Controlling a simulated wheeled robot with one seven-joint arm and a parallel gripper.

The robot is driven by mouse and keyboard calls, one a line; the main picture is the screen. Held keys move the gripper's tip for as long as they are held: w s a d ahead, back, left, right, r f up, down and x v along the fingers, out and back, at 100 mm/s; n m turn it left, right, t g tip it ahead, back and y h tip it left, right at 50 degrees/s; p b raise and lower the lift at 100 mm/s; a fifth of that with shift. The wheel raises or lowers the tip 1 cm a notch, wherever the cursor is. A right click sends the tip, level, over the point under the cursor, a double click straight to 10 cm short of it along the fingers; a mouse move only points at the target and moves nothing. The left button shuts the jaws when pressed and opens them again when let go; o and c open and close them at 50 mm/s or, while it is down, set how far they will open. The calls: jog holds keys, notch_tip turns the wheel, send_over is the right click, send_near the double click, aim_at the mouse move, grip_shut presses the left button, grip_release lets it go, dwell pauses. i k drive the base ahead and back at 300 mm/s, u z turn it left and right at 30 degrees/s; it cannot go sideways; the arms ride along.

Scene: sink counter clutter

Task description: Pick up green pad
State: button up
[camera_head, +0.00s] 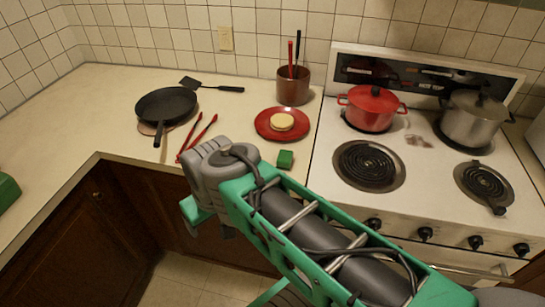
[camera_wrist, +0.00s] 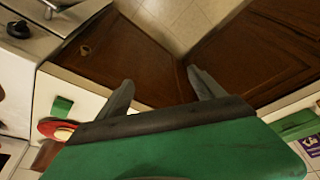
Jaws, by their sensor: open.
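The green pad (camera_head: 285,159) is a small green block lying on the counter near its front edge, just in front of the red plate. It also shows at the left of the wrist view (camera_wrist: 62,106), on the white counter. My gripper (camera_wrist: 160,76) has its two grey fingers spread apart with nothing between them. It points over the floor and the brown cabinet fronts, off the counter, apart from the pad. In the head view my arm reaches up from the lower right, and the fingers are mostly hidden.
A red plate (camera_head: 262,126) with a pale round item (camera_head: 282,121) sits behind the pad. Red tongs (camera_head: 198,138), a black pan (camera_head: 166,105), a spatula (camera_head: 212,86) and a utensil crock (camera_head: 293,88) stand around. The stove (camera_head: 418,150) with a red pot (camera_head: 371,108) is right.

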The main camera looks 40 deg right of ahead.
aim_at(284, 158)
jog(key=u, duration=1.4)
jog(key=k, duration=0.65)
jog(key=u, duration=0.15)
